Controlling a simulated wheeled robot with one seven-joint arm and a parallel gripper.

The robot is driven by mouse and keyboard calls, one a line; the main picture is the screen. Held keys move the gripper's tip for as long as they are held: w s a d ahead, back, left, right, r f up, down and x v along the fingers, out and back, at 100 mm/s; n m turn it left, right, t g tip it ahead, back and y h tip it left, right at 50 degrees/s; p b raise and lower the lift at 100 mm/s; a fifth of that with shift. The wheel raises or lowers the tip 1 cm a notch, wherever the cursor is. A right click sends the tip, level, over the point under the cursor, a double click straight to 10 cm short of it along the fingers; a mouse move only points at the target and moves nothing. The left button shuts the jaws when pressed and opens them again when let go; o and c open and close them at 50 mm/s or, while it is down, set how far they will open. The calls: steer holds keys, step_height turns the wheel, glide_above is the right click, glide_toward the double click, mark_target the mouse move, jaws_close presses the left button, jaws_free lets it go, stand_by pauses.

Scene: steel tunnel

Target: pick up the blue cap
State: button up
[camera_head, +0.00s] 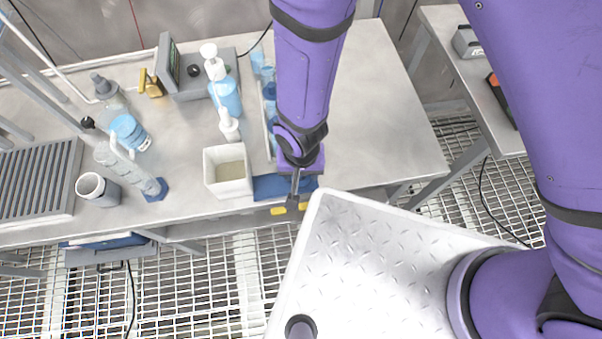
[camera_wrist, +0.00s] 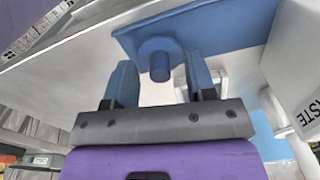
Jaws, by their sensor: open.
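My gripper (camera_wrist: 159,68) is open, with one finger on each side of the cap in the picture. There are visible gaps between the cap and both fingers, and I cannot tell whether it is fully between the tips in depth. In the head view my gripper (camera_head: 291,208) is at the bench's front edge, by the blue mat (camera_head: 268,188). The cap is not visible there, apparently hidden by my arm.
A white waste box (camera_head: 228,183) stands just left of the mat; it also shows in the wrist view (camera_wrist: 285,55). The bench (camera_head: 380,120) is clear right of my arm.

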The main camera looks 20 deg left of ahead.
steer(key=shift+f, duration=0.3)
jaws_close()
